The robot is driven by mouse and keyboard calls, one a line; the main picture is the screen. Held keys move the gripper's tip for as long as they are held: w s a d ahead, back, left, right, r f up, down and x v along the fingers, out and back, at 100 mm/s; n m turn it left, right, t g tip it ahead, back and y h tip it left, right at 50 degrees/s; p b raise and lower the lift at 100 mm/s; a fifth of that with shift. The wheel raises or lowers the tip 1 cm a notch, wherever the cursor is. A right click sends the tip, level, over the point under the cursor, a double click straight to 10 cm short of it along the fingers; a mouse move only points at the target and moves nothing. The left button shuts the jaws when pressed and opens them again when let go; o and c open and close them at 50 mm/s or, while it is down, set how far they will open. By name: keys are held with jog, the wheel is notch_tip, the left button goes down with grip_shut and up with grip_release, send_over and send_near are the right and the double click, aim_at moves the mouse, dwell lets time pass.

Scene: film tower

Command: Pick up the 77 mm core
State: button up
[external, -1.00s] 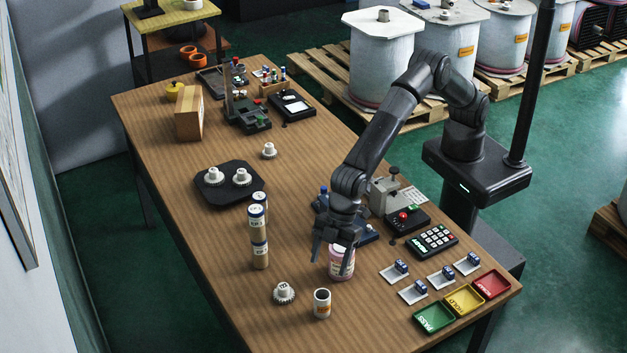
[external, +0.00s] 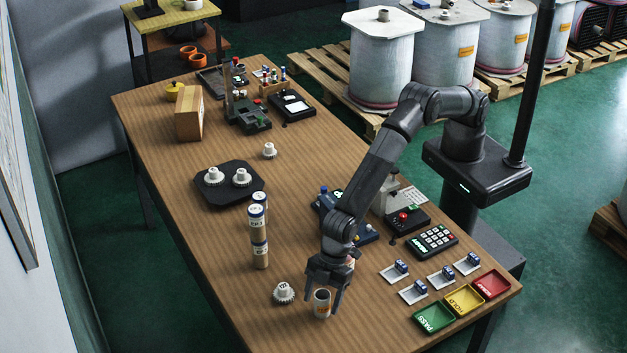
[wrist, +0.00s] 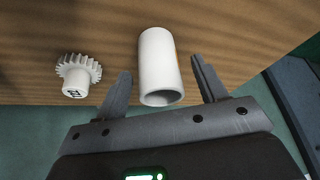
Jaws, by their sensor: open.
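The core, a short white hollow cylinder (external: 321,303), stands upright near the front edge of the wooden table. In the wrist view the white core (wrist: 159,66) shows its open end, between the two fingers. My gripper (external: 328,297) is open, pointing down at the core, with one finger to each side of it. In the wrist view the fingers of my gripper (wrist: 162,82) show gaps on both sides of the core, so they do not appear to touch it. Its size marking cannot be read.
A white toothed gear piece (external: 284,293) stands just left of the core. Tall tan cylinders (external: 258,236) stand farther back. Small parts on white cards (external: 413,291) and green, yellow and red trays (external: 434,317) lie to the right. Bare table lies left of the gear.

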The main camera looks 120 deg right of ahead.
jog(key=shift+f, duration=0.2)
jog(key=shift+c, duration=0.4)
jog(key=c, duration=1)
jog(key=shift+r, duration=0.1)
